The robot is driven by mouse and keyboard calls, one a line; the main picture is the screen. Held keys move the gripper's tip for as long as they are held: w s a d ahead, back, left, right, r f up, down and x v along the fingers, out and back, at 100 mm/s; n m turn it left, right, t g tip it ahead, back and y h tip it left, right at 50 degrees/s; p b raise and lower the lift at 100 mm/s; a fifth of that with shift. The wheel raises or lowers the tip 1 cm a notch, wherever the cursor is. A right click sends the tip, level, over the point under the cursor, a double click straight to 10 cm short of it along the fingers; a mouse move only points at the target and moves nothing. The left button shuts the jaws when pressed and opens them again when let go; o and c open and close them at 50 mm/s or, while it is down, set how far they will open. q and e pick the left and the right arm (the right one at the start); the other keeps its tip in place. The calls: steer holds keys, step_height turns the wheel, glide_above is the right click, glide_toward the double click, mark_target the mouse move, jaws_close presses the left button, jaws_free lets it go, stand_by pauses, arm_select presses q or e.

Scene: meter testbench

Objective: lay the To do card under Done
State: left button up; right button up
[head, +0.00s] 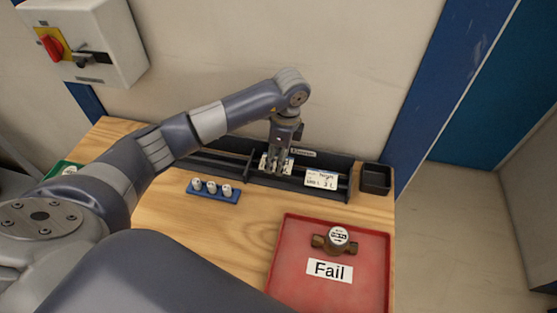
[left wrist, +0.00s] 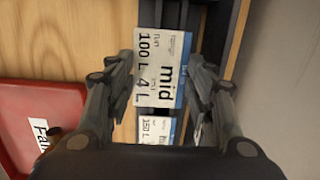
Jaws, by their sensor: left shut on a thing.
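My left gripper (head: 277,168) is over the black rack (head: 340,193) at the back of the table, its fingers pointing down. In the left wrist view its fingers are on both sides of a white card with a blue edge (left wrist: 161,68), reading "mid", "100 L" and "4 L"; it is shut on this card. Whether the card touches the rack is hard to tell. A second white card (head: 322,178) stands in the rack just to the right. A small label (head: 303,152) is on the rack's back edge, too small to read surely. My right gripper is not in view.
A red tray (head: 379,275) at the front right holds a brass meter (head: 337,239) and a "Fail" label (head: 330,270). A blue block with small white pieces (head: 213,197) lies before the rack. A small black box (head: 375,180) stands at the rack's right end.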

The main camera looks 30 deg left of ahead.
arm_select(q)
steer(key=shift+w, duration=0.25)
steer(key=shift+f, duration=0.25)
step_height(320, 180, down, 2)
steer(key=shift+f+p, duration=0.15)
steer(key=shift+p, duration=0.65)
steer(key=shift+f, duration=0.55)
steer(key=o, duration=0.5)
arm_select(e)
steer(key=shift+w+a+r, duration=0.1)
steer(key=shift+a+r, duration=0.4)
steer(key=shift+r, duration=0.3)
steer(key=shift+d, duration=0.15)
